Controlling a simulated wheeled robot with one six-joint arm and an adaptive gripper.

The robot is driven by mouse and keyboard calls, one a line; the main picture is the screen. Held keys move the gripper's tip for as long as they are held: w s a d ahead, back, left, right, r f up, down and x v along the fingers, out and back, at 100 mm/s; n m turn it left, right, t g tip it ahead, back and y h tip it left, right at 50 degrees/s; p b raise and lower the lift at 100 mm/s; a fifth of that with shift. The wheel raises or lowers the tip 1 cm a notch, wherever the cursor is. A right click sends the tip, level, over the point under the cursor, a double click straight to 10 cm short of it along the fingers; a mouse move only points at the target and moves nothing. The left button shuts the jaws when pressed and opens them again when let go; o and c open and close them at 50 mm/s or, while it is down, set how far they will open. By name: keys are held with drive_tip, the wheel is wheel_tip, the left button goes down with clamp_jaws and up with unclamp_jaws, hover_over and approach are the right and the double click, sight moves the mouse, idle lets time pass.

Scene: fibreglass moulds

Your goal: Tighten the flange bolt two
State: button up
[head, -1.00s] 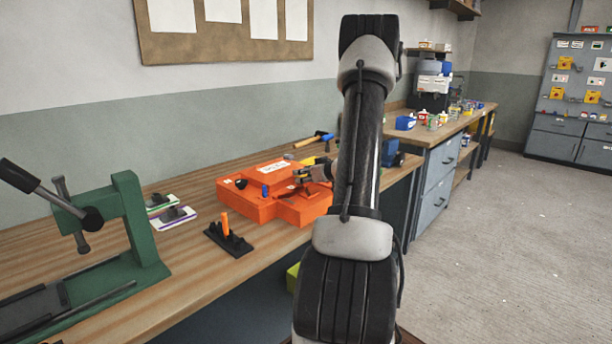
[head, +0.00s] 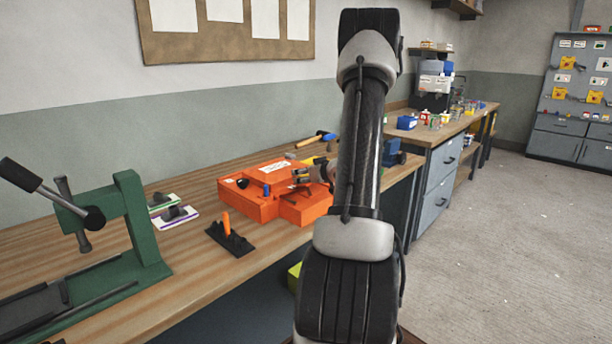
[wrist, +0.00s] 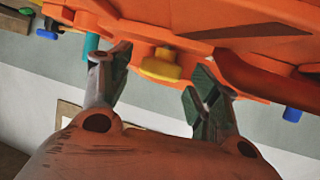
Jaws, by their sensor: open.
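The orange mould (head: 255,207) sits on the workbench, and its flange fills the upper part of the wrist view (wrist: 265,60). My gripper (head: 302,181) is over the mould's right part in the head view. In the wrist view my gripper (wrist: 158,78) is open, with a yellow bolt head (wrist: 160,66) showing between its fingertips. I cannot tell whether either finger touches it. A teal bolt (wrist: 91,43) shows by the left finger, and a blue bolt (wrist: 292,114) is at the far right. No number marks which bolt is two.
A black holder with an orange-handled tool (head: 229,238) lies in front of the mould. A green press (head: 136,220) stands at the left. A blue-headed hammer (head: 316,138) lies behind the mould.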

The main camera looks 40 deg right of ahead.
drive_tip(key=v, duration=1.2)
drive_tip(key=shift+n+y, duration=0.4)
drive_tip(key=x, duration=0.2)
drive_tip(key=d+x, duration=0.1)
drive_tip(key=x, duration=0.1)
drive_tip(key=shift+f, duration=0.1)
drive_tip(key=x, duration=0.8)
drive_tip(key=shift+a, duration=0.1)
drive_tip(key=c, duration=1)
